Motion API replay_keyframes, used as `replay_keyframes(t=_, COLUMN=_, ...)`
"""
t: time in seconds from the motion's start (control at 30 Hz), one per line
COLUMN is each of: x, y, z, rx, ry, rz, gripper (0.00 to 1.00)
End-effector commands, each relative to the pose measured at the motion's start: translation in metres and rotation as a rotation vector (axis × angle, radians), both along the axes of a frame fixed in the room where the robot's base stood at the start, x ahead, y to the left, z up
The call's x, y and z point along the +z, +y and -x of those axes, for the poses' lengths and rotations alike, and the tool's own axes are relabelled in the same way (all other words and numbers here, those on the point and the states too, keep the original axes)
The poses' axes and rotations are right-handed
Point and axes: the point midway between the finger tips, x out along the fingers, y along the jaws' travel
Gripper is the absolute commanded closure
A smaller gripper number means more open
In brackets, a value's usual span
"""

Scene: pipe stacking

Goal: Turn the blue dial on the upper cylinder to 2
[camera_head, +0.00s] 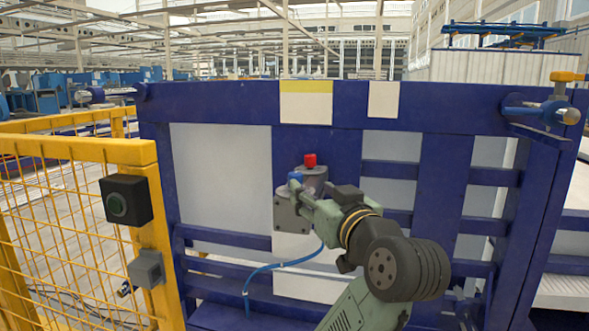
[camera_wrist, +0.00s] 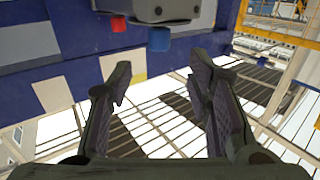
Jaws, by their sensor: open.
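The blue dial (camera_head: 295,177) sits on top of a grey unit on the blue frame, left of my gripper. In the wrist view the blue dial (camera_wrist: 159,40) hangs beneath a grey housing (camera_wrist: 165,10), just beyond and above the space between my fingertips. A red dial (camera_head: 310,160) tops a grey cylinder (camera_head: 315,178) beside it; the red dial also shows in the wrist view (camera_wrist: 118,23). My gripper (camera_wrist: 158,82) is open and empty, its fingers apart from the dial. My arm partly hides the cylinders in the head view. Dial numbers are too small to read.
A blue frame (camera_head: 215,97) with pale panels stands behind the unit. A blue hose (camera_head: 262,269) hangs below it. A yellow mesh fence (camera_head: 75,152) with a black button box (camera_head: 126,200) stands at the left. A blue-grey fitting (camera_head: 545,112) juts out at the right.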

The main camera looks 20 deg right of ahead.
Motion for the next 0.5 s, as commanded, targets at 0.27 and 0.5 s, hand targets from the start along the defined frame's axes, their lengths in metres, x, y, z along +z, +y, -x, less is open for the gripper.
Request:
replay_keyframes(t=0.27, x=0.001, y=0.0, z=-0.022, rx=0.002, ry=0.005, rz=-0.003, gripper=0.54)
replay_keyframes(t=0.5, x=0.002, y=0.001, z=-0.068, rx=0.003, ry=0.005, rz=-0.004, gripper=0.54)
